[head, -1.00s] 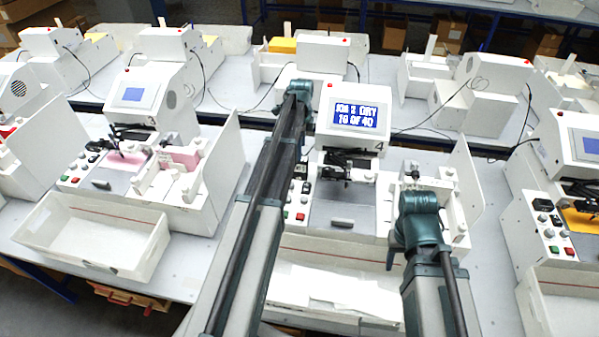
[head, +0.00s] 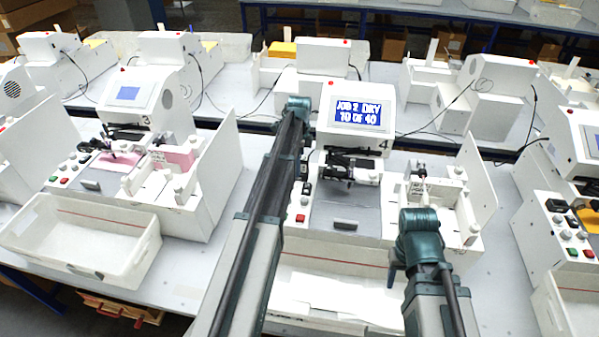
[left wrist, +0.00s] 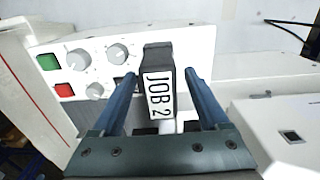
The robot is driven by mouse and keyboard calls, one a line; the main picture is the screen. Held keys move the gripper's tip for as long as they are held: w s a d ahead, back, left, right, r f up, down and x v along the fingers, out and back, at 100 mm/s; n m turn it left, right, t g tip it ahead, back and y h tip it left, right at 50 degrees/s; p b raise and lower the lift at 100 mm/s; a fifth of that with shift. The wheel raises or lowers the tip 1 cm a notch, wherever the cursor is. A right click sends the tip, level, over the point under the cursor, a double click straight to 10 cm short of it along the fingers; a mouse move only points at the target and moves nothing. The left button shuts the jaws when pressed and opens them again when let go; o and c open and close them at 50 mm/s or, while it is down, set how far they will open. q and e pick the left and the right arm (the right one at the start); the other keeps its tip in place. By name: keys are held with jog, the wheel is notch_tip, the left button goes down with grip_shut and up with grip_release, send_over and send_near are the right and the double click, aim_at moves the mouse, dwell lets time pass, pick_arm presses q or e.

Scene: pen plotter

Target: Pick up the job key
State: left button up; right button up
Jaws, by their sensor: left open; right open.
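The job key (left wrist: 158,82) is a dark block with a white "JOB 2" label, seen in the left wrist view in front of the control panel. My left gripper (left wrist: 160,73) is open, with one blue finger on each side of the key and visible gaps between. In the head view my left arm hides the key and most of that gripper, beside plotter 4 (head: 350,125). My right gripper (head: 392,256) shows only in small part below its teal wrist, over the front right of plotter 4; nothing is seen in it.
The panel (left wrist: 85,65) has green and red buttons and knobs close to my left fingers. Plotter 3 (head: 140,98) and a white tray (head: 150,245) stand to the left, another plotter to the right.

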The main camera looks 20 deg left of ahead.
pick_arm(q)
jog(key=shift+f, duration=0.55)
jog(key=shift+r, duration=0.1)
pick_arm(e)
jog(key=shift+f, duration=0.5)
pick_arm(q)
grip_shut()
jog(key=shift+r, duration=0.15)
pick_arm(e)
jog(key=shift+r, duration=0.2)
pick_arm(q)
notch_tip(320, 180, up, 10)
jog(key=p, duration=1)
pick_arm(e)
notch_tip(320, 180, up, 10)
jog(key=shift+f, duration=0.15)
pick_arm(q)
jog(key=shift+f, duration=0.2)
